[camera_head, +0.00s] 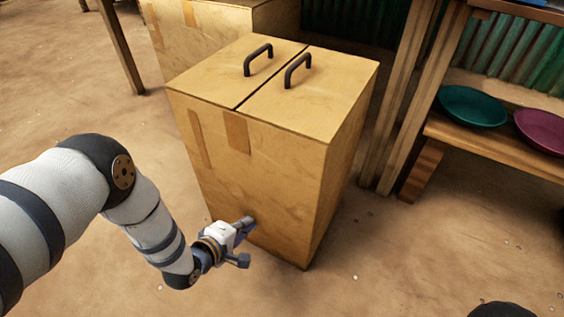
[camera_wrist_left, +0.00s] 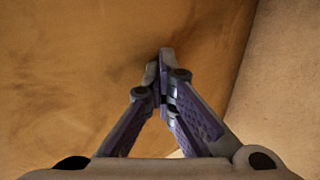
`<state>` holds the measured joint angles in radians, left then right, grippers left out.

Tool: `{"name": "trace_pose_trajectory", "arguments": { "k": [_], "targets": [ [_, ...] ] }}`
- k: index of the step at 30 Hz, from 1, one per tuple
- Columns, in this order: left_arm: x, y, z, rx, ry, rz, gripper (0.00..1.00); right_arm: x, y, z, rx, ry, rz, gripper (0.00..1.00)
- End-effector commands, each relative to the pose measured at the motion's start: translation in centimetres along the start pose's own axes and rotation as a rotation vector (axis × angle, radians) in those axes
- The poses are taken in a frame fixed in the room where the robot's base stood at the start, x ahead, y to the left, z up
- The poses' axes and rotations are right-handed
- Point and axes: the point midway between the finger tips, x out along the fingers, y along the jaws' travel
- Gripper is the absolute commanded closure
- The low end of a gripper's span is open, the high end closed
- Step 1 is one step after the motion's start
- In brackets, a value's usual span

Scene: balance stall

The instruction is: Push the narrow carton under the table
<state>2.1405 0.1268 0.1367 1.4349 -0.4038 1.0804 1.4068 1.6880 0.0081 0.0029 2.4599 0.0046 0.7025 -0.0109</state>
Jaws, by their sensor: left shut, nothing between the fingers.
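The narrow carton (camera_head: 275,160) appears to be the tall tan box in the middle of the head view. It stands upright on the floor, with tape strips on its front and two black handles on its lid. My left gripper (camera_head: 247,221) is shut and empty, low at its front face; the fingertips seem to touch the face or lie very close. In the left wrist view the closed fingers (camera_wrist_left: 164,62) point at the carton's tan face (camera_wrist_left: 80,70). No table top shows clearly over the carton. My right gripper is not in view.
A wider carton (camera_head: 215,22) stands behind. A wooden leg (camera_head: 121,48) is at upper left. Wooden posts (camera_head: 400,105) stand close to the carton's right, beside a shelf (camera_head: 490,145) with a teal bowl (camera_head: 472,106) and a purple bowl (camera_head: 545,129). The front floor (camera_head: 380,265) is clear.

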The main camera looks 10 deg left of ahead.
Motion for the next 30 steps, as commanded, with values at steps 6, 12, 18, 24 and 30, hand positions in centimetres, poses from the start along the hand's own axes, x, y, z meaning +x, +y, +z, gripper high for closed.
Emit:
{"name": "trace_pose_trajectory", "arguments": {
  "k": [6, 12, 18, 24, 30],
  "targets": [
    [2.0, 1.1, 0.0, 0.000, 0.000, 0.006, 1.00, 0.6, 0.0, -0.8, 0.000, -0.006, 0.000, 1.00],
    [3.5, 2.3, 0.0, 0.000, 0.001, 0.008, 1.00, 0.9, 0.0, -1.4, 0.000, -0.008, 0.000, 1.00],
    [5.0, 3.2, 0.0, 0.001, 0.001, 0.008, 1.00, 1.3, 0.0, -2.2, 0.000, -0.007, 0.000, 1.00],
    [6.5, 4.3, 0.0, 0.001, 0.000, 0.009, 1.00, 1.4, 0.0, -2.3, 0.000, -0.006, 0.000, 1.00],
    [8.0, 5.2, 0.0, 0.000, 0.001, 0.008, 1.00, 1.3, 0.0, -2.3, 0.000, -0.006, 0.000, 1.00]
  ]
}}
